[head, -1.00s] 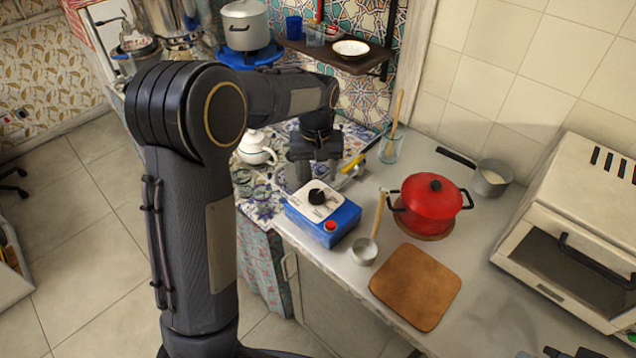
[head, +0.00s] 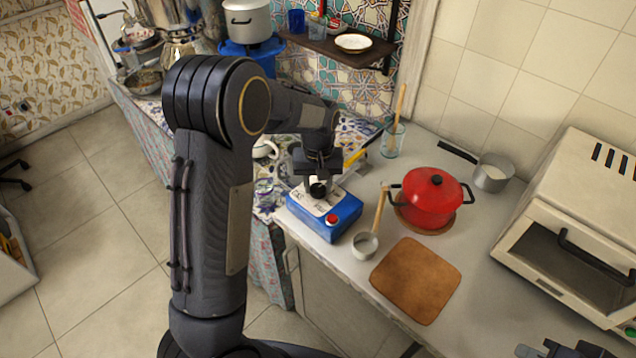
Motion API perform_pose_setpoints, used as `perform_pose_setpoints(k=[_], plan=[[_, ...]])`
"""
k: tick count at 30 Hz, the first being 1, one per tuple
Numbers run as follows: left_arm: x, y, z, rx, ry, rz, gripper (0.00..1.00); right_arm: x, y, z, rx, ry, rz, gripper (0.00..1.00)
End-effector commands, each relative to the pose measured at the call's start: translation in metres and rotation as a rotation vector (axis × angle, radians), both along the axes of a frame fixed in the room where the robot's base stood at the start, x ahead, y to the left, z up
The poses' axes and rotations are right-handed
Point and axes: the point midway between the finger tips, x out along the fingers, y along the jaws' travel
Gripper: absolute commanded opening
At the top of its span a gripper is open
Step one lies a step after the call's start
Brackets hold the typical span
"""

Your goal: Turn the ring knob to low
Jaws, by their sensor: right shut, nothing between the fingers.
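The blue box (head: 336,222) with a white top panel stands at the counter's left end. It carries a black knob (head: 318,189) on its panel and a red button (head: 332,219) near its front corner. My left gripper (head: 319,184) is over the panel, pointing down, with its fingers spread to either side of the knob. I cannot tell whether they touch it. The gripper covers part of the panel, and the knob's setting is too small to read. My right gripper (head: 568,350) shows only partly at the bottom right edge, shut and empty, away from the box.
A ladle (head: 365,245) lies just right of the box. Beyond it are a red pot (head: 432,203), a cutting board (head: 416,280), a small saucepan (head: 491,177) and a toaster oven (head: 573,235). A glass (head: 392,141) with a wooden utensil stands behind.

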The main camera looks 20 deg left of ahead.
Motion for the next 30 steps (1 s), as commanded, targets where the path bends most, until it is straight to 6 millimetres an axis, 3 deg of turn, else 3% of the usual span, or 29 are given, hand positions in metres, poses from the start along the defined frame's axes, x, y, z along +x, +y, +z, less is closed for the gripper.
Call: perform_pose_setpoints(k=[3, 14, 30], plan=[[0.0, 0.0, 0.0, 0.0, 0.0, 0.0, 0.14, 0.0, 0.0, 0.0, 0.0, 0.0, 0.0, 0.0], [0.0, 0.0, 0.0, -0.001, 0.0, -0.073, 0.14, 0.0, 0.0, -0.002, 0.0, 0.0, 0.0, 0.0], [0.0, 0.0, 0.0, -0.001, 0.001, -0.494, 0.14, 0.0, 0.0, -0.012, 0.0, 0.0, 0.0, 0.0]])
